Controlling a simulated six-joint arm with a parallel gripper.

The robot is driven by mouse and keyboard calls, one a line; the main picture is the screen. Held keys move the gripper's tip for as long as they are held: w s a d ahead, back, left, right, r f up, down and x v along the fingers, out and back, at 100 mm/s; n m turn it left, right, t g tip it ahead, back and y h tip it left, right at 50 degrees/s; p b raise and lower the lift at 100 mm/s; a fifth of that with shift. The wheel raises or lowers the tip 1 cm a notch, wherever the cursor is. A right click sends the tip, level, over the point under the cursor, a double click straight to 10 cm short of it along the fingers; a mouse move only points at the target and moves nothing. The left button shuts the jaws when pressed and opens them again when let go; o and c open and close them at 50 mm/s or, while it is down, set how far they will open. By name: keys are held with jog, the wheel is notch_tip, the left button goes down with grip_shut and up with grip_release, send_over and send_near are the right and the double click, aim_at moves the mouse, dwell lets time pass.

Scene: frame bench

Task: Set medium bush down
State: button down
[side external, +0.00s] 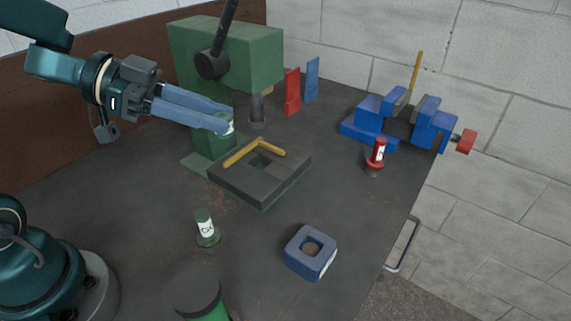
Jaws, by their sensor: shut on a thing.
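My gripper (222,124) reaches in from the left, its long blue-grey fingers shut on a small bush (229,127) with a white label. The fingers hide most of this bush, which I take to be the medium bush. It is held in front of the green press column, above and behind the dark square plate; I cannot tell its exact height. A green bush with a white label (206,227) stands upright on the bench at the front left. A red bush with a white label (378,154) stands upright at the right.
The green press (225,55) stands behind my gripper. The dark plate (262,192) carries a yellow angle piece (243,153). A blue block with a hole (311,253) is at the front. A blue vise (368,125) and red and blue strips (292,92) stand behind. Bare bench lies between plate and block.

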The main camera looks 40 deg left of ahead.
jog(key=s+a+f+m+g, duration=0.1)
jog(key=s+a+f, duration=0.1)
jog(key=a+f, duration=0.2)
jog(key=s+a+f+m+g+h, duration=0.1)
jog(key=s+a+f+m+g, duration=0.1)
jog(key=a+f, duration=0.2)
jog(key=s+a+f+m+g+h, duration=0.1)
jog(key=a+f, duration=0.3)
jog(key=a, duration=0.4)
jog(key=shift+s+a+f+m+g, duration=0.3)
jog(key=shift+s+g, duration=0.1)
jog(key=shift+s, duration=0.15)
jog(key=shift+d, duration=0.1)
